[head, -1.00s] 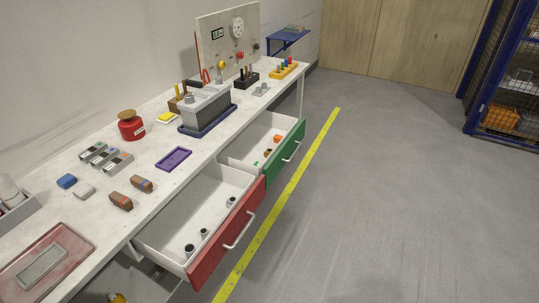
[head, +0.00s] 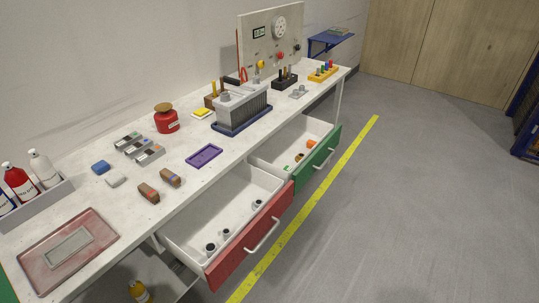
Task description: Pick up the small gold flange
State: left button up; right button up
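I cannot make out a small gold flange for certain. The open green-fronted drawer (head: 322,158) holds a few small parts, among them an orange one (head: 310,143) and a yellowish-brown one (head: 299,157); they are too small to identify. The open red-fronted drawer (head: 250,242) holds a few small dark-topped round parts (head: 211,247). Neither of my grippers is in the head view.
The white workbench (head: 120,210) carries a purple tray (head: 204,156), a red pot (head: 166,120), a grey ribbed block (head: 243,106), a reddish tray (head: 68,250) and a bottle box (head: 40,205). Both drawers jut out over the floor, which is clear beyond the yellow line (head: 310,205).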

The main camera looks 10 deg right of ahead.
aim_at(298, 157)
jog(key=i+l+u, duration=0.2)
jog(key=l, duration=0.3)
jog(key=i+l+u, duration=0.2)
jog(key=l, duration=0.25)
jog(key=l+u, duration=0.2)
jog(key=l, duration=0.3)
jog(key=l+u, duration=0.2)
jog(key=l, duration=0.35)
